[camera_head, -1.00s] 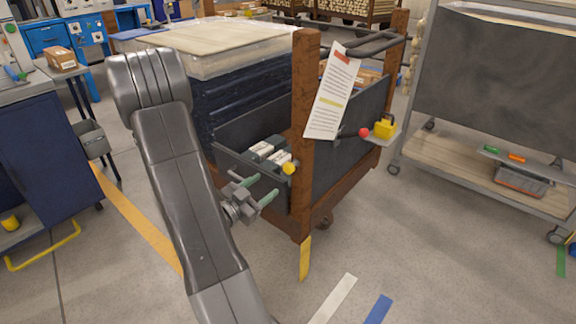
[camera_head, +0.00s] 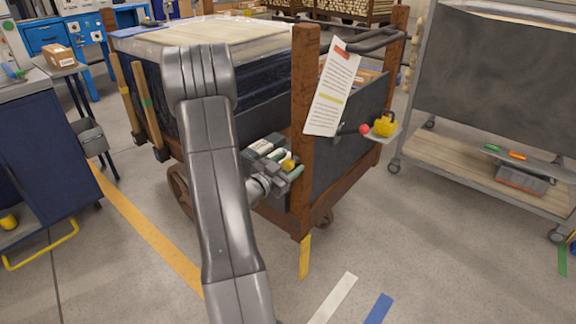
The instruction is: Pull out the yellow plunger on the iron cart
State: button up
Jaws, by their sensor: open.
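The iron cart (camera_head: 299,205) is rust-brown with dark side panels and stands at the centre. The yellow plunger (camera_head: 288,165) shows as a yellow knob on the cart's near side, just left of the front corner post. My gripper (camera_head: 288,164) is at the knob, its green-tipped fingers open on either side of it as seen here. I cannot tell whether the fingers touch it. My arm and gripper hide the plunger's base and part of the cart's side.
A paper sheet (camera_head: 332,95) hangs on the corner post. A red ball (camera_head: 364,129) and a yellow padlock-like object (camera_head: 385,124) are on the cart's right side. A grey shelf trolley (camera_head: 440,150) stands at right.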

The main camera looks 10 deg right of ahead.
aim_at(286, 166)
grip_shut()
jog(key=shift+v, duration=1.7)
jog(key=shift+f, duration=0.1)
grip_release()
jog(key=shift+a, duration=0.1)
jog(key=p+v, duration=0.1)
jog(key=v, duration=1.3)
jog(key=b+x, duration=0.1)
jog(key=x, duration=1.4)
